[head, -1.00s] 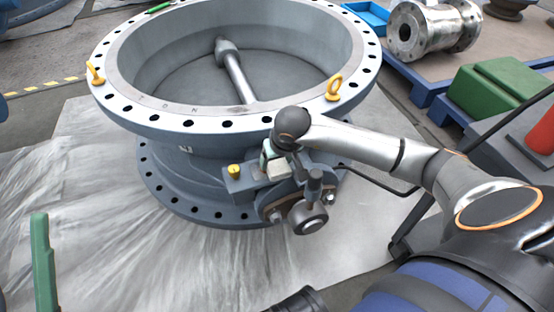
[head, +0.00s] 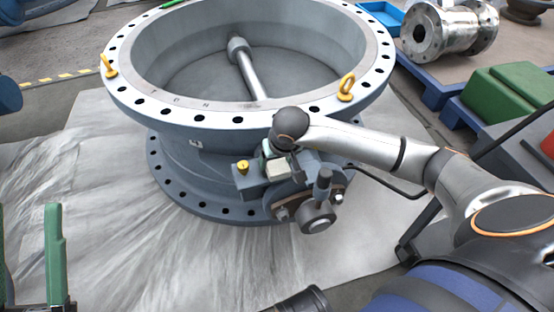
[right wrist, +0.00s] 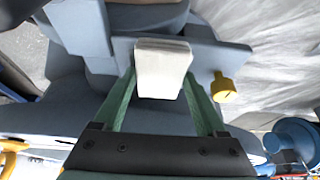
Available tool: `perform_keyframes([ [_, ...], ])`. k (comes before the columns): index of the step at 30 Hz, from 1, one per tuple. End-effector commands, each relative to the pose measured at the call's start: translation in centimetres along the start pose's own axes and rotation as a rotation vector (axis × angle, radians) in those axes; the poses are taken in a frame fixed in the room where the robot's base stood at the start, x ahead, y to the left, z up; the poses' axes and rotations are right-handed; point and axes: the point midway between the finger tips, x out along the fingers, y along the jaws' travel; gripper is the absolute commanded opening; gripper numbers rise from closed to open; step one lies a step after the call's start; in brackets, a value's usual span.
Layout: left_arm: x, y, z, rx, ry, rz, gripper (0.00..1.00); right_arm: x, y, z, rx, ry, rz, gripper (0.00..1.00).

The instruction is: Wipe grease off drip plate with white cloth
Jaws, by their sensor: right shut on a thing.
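My right gripper (head: 272,158) is shut on a white block-like folded cloth (head: 278,168). In the right wrist view the cloth (right wrist: 162,68) sits between the green fingers of the right gripper (right wrist: 160,85). It lies over a blue-grey ledge on the valve's side, which I take for the drip plate (head: 246,184); the plate also shows in the wrist view (right wrist: 212,54). Whether the cloth touches it is unclear. No grease is clearly visible; the cloth and fingers hide part of the plate. My left gripper (head: 28,207) is open and empty at the lower left.
The large flanged valve (head: 190,142) stands on a crumpled grey sheet (head: 110,200). A yellow cap (head: 243,167) sticks up beside the cloth. The valve's shaft fitting (head: 318,212) juts out below my right arm. A green box (head: 510,90) stands at the right.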

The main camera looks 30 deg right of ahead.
Motion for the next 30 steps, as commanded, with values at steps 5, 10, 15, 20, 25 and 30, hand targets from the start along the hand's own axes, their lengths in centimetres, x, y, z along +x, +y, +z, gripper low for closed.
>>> perform_keyframes([
  [5, -0.1, 0.0, 0.1, 0.0, 0.0, 0.0, 0.5, 0.1, 1.1, 0.2, 0.0, -0.004, 0.007, 0.29],
  [10, -0.1, 0.0, 0.1, 0.0, 0.0, 0.0, 0.5, 0.1, 1.5, 0.2, 0.0, -0.005, 0.007, 0.29],
  [15, -0.1, 0.0, 0.1, -0.001, 0.001, -0.001, 0.5, 0.1, 2.3, 0.1, 0.0, -0.005, 0.009, 0.29],
  [20, 0.0, 0.0, 0.0, -0.002, 0.001, -0.004, 0.5, 0.0, 2.7, 0.1, 0.0, -0.006, 0.006, 0.29],
  [25, -0.1, 0.0, 0.1, -0.003, 0.002, -0.007, 0.5, 0.1, 2.2, 0.1, -0.001, -0.005, 0.005, 0.29],
  [30, -0.1, 0.0, 0.2, -0.003, 0.002, -0.007, 0.5, 0.1, 1.2, 0.1, -0.002, -0.004, 0.003, 0.29],
])
